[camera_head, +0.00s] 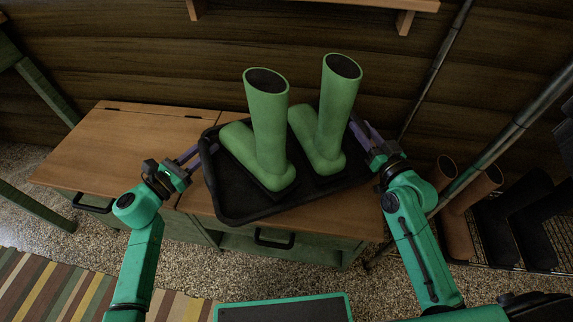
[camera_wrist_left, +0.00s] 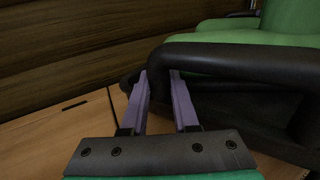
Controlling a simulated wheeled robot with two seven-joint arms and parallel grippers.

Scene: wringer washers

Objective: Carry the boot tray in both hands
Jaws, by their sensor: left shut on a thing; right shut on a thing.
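The black boot tray (camera_head: 232,199) is at the bench top's right half, with a pair of green rubber boots standing in it: a left boot (camera_head: 268,130) and a right boot (camera_head: 337,110). My left gripper (camera_head: 198,149) is shut on the tray's left rim; its purple fingers meet the black rim (camera_wrist_left: 225,53) in the left wrist view (camera_wrist_left: 160,74). My right gripper (camera_head: 355,122) is shut on the tray's right rim, partly hidden by its own wrist. I cannot tell whether the tray touches the bench or is just above it.
The wooden bench (camera_head: 120,150) is bare on the left. A wooden wall and a shelf (camera_head: 330,3) are behind. Brown boots (camera_head: 458,235) and dark boots (camera_head: 535,225) stand on a rack at right, near slanted metal poles (camera_head: 510,130). A striped rug (camera_head: 60,285) lies front left.

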